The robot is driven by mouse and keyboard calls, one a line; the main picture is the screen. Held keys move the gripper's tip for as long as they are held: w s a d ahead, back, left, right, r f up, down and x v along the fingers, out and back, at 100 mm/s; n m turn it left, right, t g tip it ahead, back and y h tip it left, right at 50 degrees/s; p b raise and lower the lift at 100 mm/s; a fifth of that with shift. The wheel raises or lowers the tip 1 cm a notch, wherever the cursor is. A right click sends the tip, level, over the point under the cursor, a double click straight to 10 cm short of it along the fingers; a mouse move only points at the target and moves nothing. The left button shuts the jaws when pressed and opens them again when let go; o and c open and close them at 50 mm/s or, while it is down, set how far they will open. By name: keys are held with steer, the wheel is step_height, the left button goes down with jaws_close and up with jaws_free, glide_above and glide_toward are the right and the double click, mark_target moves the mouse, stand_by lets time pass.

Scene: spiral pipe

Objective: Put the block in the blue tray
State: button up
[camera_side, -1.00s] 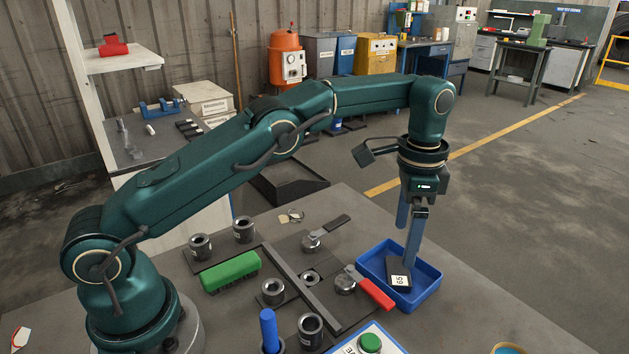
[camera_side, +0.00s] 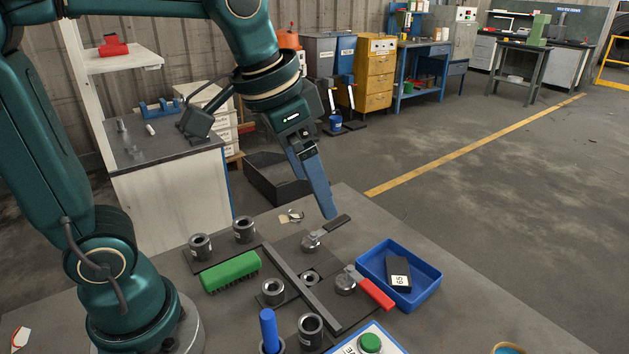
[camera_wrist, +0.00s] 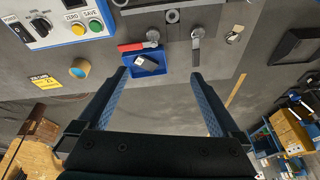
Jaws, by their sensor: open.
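The block (camera_side: 398,274) is dark grey to black with a white label. It lies inside the blue tray (camera_side: 428,293), on the tray's floor, near the right of the table in the side view. In the wrist view the block (camera_wrist: 148,64) also shows in the blue tray (camera_wrist: 134,73), beyond the tip of the left finger. My gripper (camera_side: 325,205) is up and to the left of the tray, tilted, and apart from it. In the wrist view its two blue fingers (camera_wrist: 158,80) stand wide apart with nothing between them.
A red-handled clamp (camera_side: 375,293) sits at the tray's left side. A dark-handled clamp (camera_side: 325,232) is below my fingers. A green brush (camera_side: 231,271), several metal cups and a control box (camera_side: 368,341) with a green button share the table. Bare table lies right of the tray.

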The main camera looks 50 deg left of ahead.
steer(key=s+a+f+n+t, duration=0.1)
steer(key=s+f, duration=0.3)
steer(key=s, duration=0.4)
steer(key=shift+a+f+n+t, duration=0.2)
steer(key=shift+n+t, duration=0.1)
steer(key=shift+n, duration=0.5)
steer(key=shift+s, duration=0.1)
